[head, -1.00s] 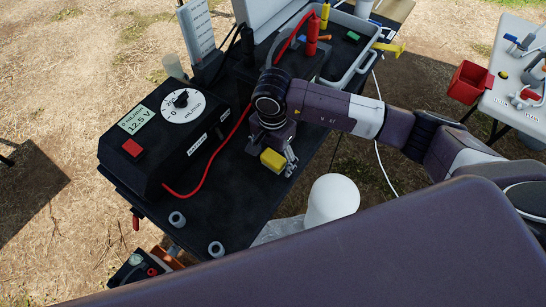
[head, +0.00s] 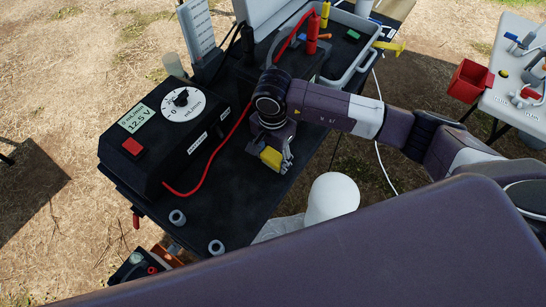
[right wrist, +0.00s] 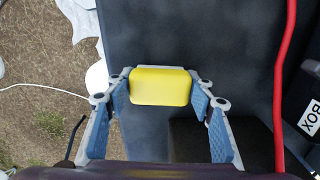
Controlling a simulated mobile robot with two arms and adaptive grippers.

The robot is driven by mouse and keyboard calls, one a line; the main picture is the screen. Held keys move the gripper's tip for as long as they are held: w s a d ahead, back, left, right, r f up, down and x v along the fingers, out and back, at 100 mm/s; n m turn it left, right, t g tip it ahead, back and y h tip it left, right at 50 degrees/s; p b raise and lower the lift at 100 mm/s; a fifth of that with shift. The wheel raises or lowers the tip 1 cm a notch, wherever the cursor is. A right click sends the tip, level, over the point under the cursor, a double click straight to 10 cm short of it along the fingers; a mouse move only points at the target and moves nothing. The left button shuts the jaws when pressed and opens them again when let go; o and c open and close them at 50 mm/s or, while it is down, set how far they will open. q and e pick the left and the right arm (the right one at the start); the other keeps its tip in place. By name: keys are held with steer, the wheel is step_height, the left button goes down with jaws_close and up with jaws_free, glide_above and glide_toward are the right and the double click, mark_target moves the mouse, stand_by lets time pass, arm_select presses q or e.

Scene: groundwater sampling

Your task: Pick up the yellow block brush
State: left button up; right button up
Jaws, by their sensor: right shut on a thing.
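The yellow block brush (head: 270,158) is at the front right part of the black table. My right gripper (head: 276,160) points down over it and is shut on it. In the right wrist view the yellow block (right wrist: 160,86) lies between the two blue-padded fingers of my right gripper (right wrist: 160,80), near their tips. Its underside is hidden, so I cannot tell whether it still touches the table. My left gripper is not in view.
A black control box (head: 165,135) with a dial stands left on the table (head: 225,200). A red cable (head: 222,155) runs beside it. Two grey rings (head: 216,248) lie near the front edge. A grey tray (head: 352,68) with tools stands behind. A white rounded container (head: 332,197) is right of the table.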

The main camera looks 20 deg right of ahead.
mark_target(273, 156)
steer(key=shift+r, duration=0.65)
step_height(273, 156, up, 19)
steer(key=b, duration=0.2)
steer(key=shift+f, duration=0.15)
